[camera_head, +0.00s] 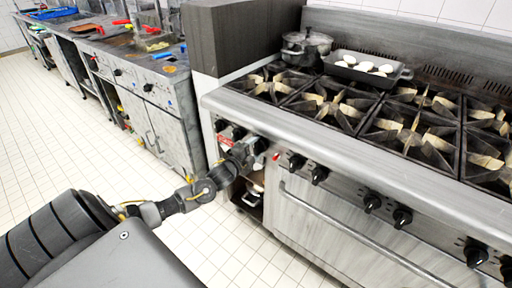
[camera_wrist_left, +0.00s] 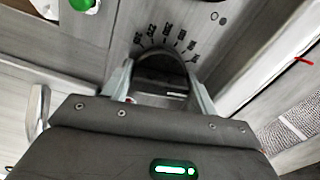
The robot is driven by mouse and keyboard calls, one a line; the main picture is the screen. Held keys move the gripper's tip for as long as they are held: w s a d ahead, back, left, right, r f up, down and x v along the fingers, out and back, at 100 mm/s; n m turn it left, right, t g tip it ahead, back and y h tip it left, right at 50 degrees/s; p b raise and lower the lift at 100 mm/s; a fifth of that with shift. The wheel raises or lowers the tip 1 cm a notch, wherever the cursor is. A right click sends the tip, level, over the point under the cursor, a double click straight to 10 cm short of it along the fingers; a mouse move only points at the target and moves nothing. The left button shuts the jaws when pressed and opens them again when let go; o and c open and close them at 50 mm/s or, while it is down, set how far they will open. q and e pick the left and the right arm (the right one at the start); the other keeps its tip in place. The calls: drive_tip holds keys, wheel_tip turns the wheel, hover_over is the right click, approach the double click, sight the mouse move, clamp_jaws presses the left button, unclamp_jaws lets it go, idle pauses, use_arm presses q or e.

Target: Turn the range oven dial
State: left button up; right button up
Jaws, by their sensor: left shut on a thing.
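The range (camera_head: 345,218) stands at the right in the head view, with several black knobs along its front panel. My left arm reaches in from the left, and my left gripper (camera_head: 256,152) is at the left end of that panel, where it hides most of what it holds. In the left wrist view, the oven dial (camera_wrist_left: 162,66) is a dark round knob with numbers marked above it. The fingers of my left gripper (camera_wrist_left: 163,88) are on either side of the dial, shut on it. My right gripper is not in view.
A pot (camera_head: 305,46) and a dark tray (camera_head: 353,72) with several white round pieces stand on the burners. The oven door handle (camera_head: 340,218) runs below the panel. A counter (camera_head: 150,95) stands at the left. The tiled floor (camera_head: 75,125) is clear.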

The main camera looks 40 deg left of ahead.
use_arm(q)
drive_tip(key=shift+m, duration=1.1)
drive_tip(key=o, duration=0.9)
drive_tip(key=shift+o, duration=0.2)
drive_tip(key=s, duration=1)
drive_tip(key=shift+s, duration=0.4)
